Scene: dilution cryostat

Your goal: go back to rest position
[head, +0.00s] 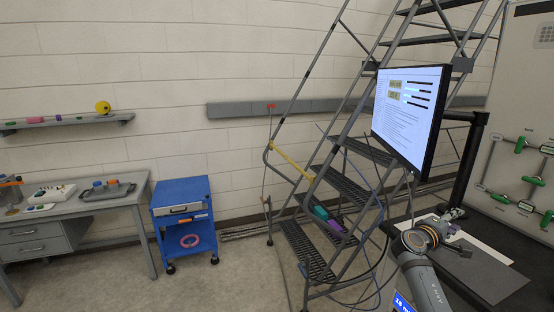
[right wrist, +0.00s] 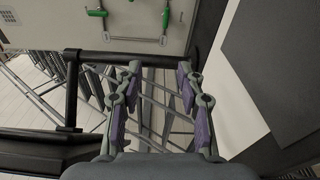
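My right gripper (head: 452,220) shows at the lower right of the head view, at the end of my grey right arm, over a dark bench surface (head: 489,278). In the right wrist view the same gripper (right wrist: 158,98) has its two purple-padded fingers spread apart with nothing between them. Through the gap I see metal stair framework and pale wall. My left gripper and left arm are not in the head view.
A monitor (head: 411,112) stands close behind my right arm. A cryostat panel with green handles (head: 534,181) is at the right. Metal stairs (head: 345,187), a blue cart (head: 184,216) and a grey desk (head: 103,203) stand farther left. Open floor lies between cart and stairs.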

